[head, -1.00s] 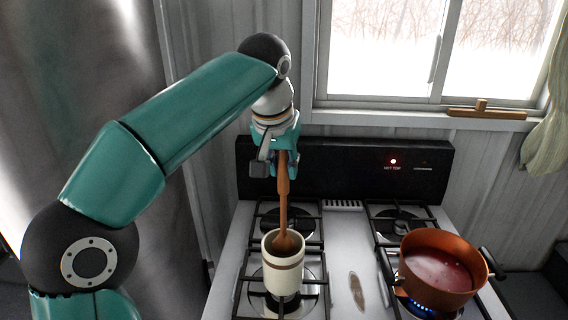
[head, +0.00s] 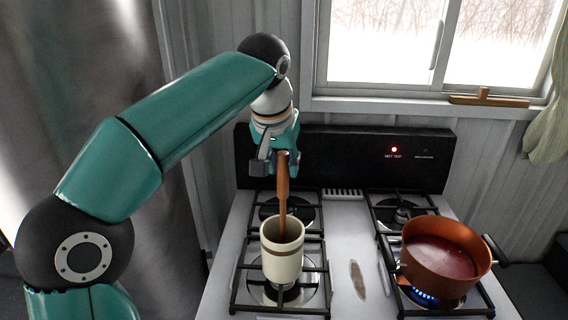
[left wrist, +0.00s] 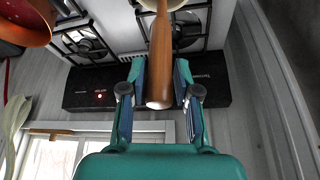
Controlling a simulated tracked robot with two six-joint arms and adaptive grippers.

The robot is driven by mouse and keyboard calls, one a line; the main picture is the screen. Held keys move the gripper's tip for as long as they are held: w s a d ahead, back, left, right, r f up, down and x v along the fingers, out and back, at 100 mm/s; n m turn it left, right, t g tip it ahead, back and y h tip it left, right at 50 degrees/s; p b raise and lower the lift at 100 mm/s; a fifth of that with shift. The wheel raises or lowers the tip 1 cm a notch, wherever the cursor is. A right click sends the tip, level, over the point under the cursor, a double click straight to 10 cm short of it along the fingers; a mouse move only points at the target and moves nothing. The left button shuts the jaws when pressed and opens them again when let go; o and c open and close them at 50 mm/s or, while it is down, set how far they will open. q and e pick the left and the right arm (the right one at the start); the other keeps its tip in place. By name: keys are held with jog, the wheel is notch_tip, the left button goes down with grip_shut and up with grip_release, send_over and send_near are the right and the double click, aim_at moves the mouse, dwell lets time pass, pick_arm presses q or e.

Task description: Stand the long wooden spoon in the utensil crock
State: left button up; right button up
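The long wooden spoon (head: 282,190) stands nearly upright, with its bowl end down inside the utensil crock (head: 282,263). The crock is cream with a brown band and stands upright on the left front burner grate. The spoon's bowl is hidden behind the crock's wall. My left gripper (head: 281,160) is above the crock, with its fingers shut on the upper handle. In the left wrist view, the spoon's handle (left wrist: 160,60) runs between the two fingers (left wrist: 160,75), and its butt end points toward the camera. My right gripper is in neither view.
A copper pot (head: 440,262) of red liquid sits on the lit right front burner, blue flame below. The stove's black back panel (head: 345,155) rises close behind my left gripper. The back burners are bare. A spoon rest (head: 357,280) lies between the front burners.

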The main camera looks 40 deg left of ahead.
pick_arm(q)
jog(key=o, duration=0.3)
jog(key=v, duration=1.1)
jog(key=shift+r, duration=0.4)
jog(key=shift+s, duration=0.15)
dwell(0.6)
